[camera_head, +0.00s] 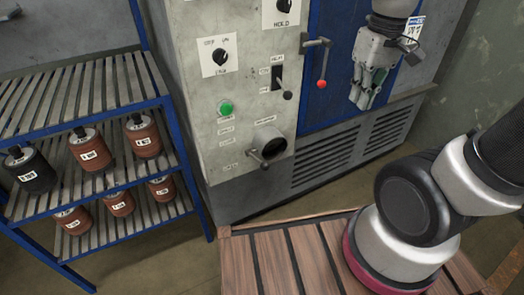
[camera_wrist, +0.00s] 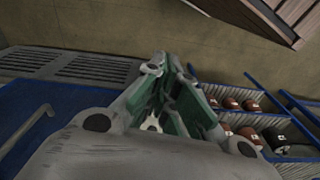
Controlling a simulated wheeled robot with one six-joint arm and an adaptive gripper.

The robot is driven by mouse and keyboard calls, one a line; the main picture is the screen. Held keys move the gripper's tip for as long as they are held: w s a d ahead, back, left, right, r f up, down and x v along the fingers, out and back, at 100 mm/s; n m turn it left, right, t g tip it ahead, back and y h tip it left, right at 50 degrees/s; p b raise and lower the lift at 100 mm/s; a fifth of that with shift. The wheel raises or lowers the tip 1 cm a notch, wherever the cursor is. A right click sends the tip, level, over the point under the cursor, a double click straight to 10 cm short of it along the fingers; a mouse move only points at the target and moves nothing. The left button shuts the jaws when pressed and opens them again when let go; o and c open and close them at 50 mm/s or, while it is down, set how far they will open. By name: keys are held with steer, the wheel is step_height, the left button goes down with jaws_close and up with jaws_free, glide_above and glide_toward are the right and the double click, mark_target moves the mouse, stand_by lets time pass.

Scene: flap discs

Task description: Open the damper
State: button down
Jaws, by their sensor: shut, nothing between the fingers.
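A grey machine cabinet (camera_head: 236,165) stands in the middle of the head view. Low on its front is a round dark port with a small lever (camera_head: 257,158), which looks like the damper; its label is too small to read. Above it, a short lever with a dark knob (camera_head: 281,88) sits at a slot. My gripper (camera_head: 364,103) hangs in front of the right part of the blue door (camera_head: 328,95), to the right of and apart from these levers. In the wrist view my gripper (camera_wrist: 165,62) is shut and empty, with green finger pads. The port is not visible there.
A door handle with a red knob (camera_head: 321,72) projects between cabinet front and gripper. A green button (camera_head: 226,107) and dials are on the panel. A blue rack (camera_head: 105,180) with labelled rolls stands left. A wooden slatted platform (camera_head: 275,262) lies in front.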

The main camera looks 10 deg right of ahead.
steer(key=w+a+f+n+g, duration=0.1)
steer(key=w+a+f+g, duration=0.1)
steer(key=w+a+f, duration=0.35)
steer(key=m, duration=0.1)
glide_above(256, 159)
steer(key=w+d, duration=0.1)
steer(key=d, duration=0.2)
step_height(256, 159, down, 11)
steer(key=shift+a+f+g+y, duration=0.15)
steer(key=shift+a+g+y, duration=0.1)
steer(key=shift+g+y, duration=0.15)
steer(key=d+x, duration=0.1)
steer(key=x, duration=0.9)
steer(key=shift+a, duration=0.4)
steer(key=shift+f, duration=0.1)
